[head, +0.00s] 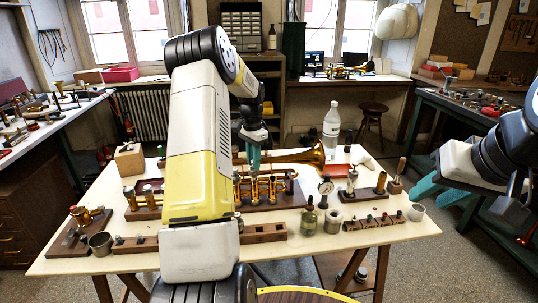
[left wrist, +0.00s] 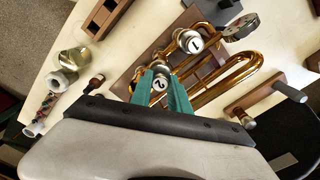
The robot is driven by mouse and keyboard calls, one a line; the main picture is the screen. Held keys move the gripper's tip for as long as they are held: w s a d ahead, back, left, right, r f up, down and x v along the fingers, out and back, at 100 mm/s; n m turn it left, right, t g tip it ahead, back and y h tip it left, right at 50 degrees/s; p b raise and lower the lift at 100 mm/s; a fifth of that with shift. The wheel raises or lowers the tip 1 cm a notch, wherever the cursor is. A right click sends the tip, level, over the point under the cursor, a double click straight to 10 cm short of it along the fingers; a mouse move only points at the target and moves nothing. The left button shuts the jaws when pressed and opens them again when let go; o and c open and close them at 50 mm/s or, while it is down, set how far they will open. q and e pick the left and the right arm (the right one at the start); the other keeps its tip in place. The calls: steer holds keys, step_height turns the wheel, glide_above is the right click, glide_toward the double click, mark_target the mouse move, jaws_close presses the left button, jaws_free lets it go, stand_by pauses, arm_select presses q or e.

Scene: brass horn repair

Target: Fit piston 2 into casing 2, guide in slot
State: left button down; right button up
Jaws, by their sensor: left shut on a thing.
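The brass horn (head: 312,157) lies on a wooden cradle (head: 268,205) mid-table, its bell pointing right and its upright valve casings in front. My left gripper (head: 251,163) is over the valves, pointing down. In the left wrist view its teal fingers (left wrist: 163,90) are shut on piston 2 (left wrist: 158,84), whose white cap shows a dark "2". Casing 2 and the guide are hidden beneath the cap and fingers, so I cannot tell how deep the piston sits. A cap marked "1" (left wrist: 192,43) stands beside it. My right gripper (head: 440,188) is open and empty, right of the table.
A clear bottle (head: 331,127) stands behind the bell. A dial gauge (head: 325,187), green bottle (head: 309,219), jar (head: 334,221), small-parts rack (head: 374,222) and white cup (head: 416,212) stand at the right front. A metal cup (head: 101,243) is at left front.

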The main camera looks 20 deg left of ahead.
arm_select(q)
steer(key=shift+f, duration=1.25)
steer(key=c, duration=1.2)
jaws_free()
steer(key=shift+o, duration=0.2)
steer(key=shift+r, duration=0.1)
step_height(320, 180, up, 8)
steer(key=shift+f, duration=0.2)
